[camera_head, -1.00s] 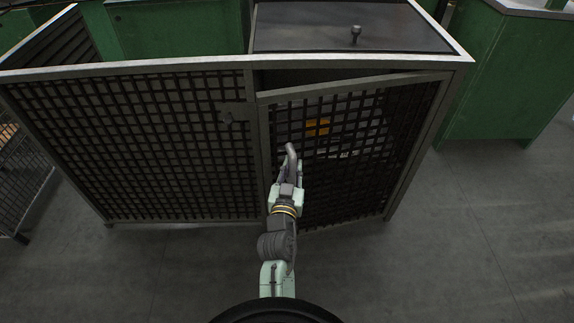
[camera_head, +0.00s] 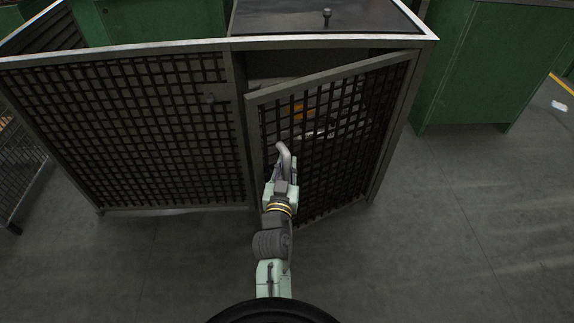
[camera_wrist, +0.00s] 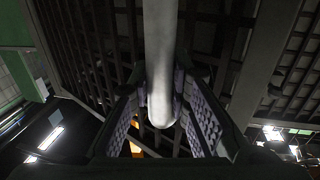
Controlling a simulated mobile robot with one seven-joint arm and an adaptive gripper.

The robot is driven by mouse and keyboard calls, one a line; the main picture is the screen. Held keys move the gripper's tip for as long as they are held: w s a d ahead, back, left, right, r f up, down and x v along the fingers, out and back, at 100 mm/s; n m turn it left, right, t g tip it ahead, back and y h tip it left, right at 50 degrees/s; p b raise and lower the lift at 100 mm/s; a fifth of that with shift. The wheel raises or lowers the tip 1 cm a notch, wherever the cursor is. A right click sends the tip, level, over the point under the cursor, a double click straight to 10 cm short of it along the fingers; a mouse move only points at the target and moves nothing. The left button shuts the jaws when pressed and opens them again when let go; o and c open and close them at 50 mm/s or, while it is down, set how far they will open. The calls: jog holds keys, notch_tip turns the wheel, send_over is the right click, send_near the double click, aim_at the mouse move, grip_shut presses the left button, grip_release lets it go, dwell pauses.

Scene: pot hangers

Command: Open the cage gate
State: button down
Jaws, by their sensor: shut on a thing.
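The cage gate (camera_head: 335,130) is a dark mesh panel in a grey frame on the right part of the cage. It stands ajar, hinged at its right side, with its left edge swung out from the cage front. A grey bar handle (camera_head: 283,153) sits near its left edge. My gripper (camera_head: 282,170) is at this handle. In the wrist view the pale, rounded handle (camera_wrist: 160,70) runs between the padded fingers of my gripper (camera_wrist: 162,112), which are shut on it. Part of the handle is hidden by the gripper.
The fixed mesh panel (camera_head: 150,130) fills the cage's left front, with a small latch piece near its right edge. A green cabinet (camera_head: 475,70) stands to the right. The grey floor (camera_head: 430,230) in front and to the right is clear.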

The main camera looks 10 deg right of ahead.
jog(key=c, duration=1.5)
grip_release()
jog(key=shift+a, duration=0.1)
jog(key=shift+r, duration=0.15)
